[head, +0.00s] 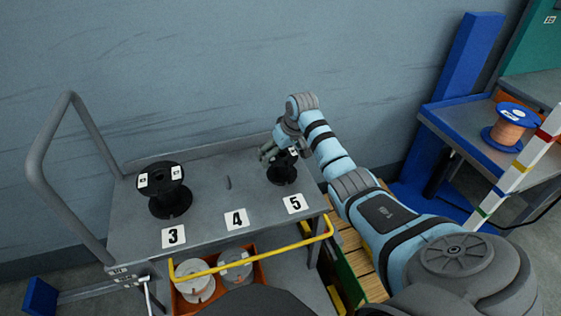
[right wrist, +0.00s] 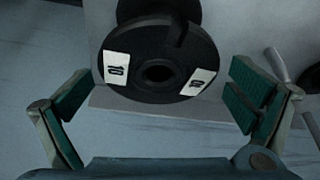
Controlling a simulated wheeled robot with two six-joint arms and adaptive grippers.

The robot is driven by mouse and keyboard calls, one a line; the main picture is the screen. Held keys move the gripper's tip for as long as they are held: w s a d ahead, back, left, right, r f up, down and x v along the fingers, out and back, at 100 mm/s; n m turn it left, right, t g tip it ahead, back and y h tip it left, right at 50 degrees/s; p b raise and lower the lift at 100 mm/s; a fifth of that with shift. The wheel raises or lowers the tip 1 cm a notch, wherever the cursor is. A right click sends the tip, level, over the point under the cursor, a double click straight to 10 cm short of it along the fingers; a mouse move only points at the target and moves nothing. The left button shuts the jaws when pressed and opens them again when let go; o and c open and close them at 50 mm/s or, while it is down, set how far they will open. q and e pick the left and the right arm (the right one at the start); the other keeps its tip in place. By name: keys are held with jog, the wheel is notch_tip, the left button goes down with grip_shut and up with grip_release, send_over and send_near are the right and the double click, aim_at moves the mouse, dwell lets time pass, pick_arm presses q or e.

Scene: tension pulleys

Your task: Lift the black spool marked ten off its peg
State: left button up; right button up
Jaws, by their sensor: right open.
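The black spool marked ten (head: 284,172) is on the grey cart top behind the number 5 label, partly hidden by my right gripper (head: 271,153). In the right wrist view, the spool (right wrist: 128,45) shows its round flange with a centre hole and two white labels reading 10. The flange is between my right gripper's two spread green-padded fingers, with gaps on both sides. My right gripper is open and holds nothing. The peg under the spool is hidden. My left gripper is not in view.
Another black spool (head: 166,190) with white labels stands behind the number 3 label. A bare peg (head: 228,183) stands behind number 4. A yellow rail (head: 255,254) runs along the front, above an orange bin with pale spools. A copper-wire spool (head: 508,130) sits on the right bench.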

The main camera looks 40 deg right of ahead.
jog(key=shift+w+f, duration=0.1)
jog(key=shift+f, duration=0.5)
jog(key=shift+w+f, duration=0.1)
jog(key=c, duration=1.2)
jog(key=shift+r+p, duration=0.8)
jog(key=shift+p, duration=0.2)
jog(key=shift+c, duration=0.2)
jog(key=shift+r+p, duration=1)
jog(key=shift+p, duration=0.45)
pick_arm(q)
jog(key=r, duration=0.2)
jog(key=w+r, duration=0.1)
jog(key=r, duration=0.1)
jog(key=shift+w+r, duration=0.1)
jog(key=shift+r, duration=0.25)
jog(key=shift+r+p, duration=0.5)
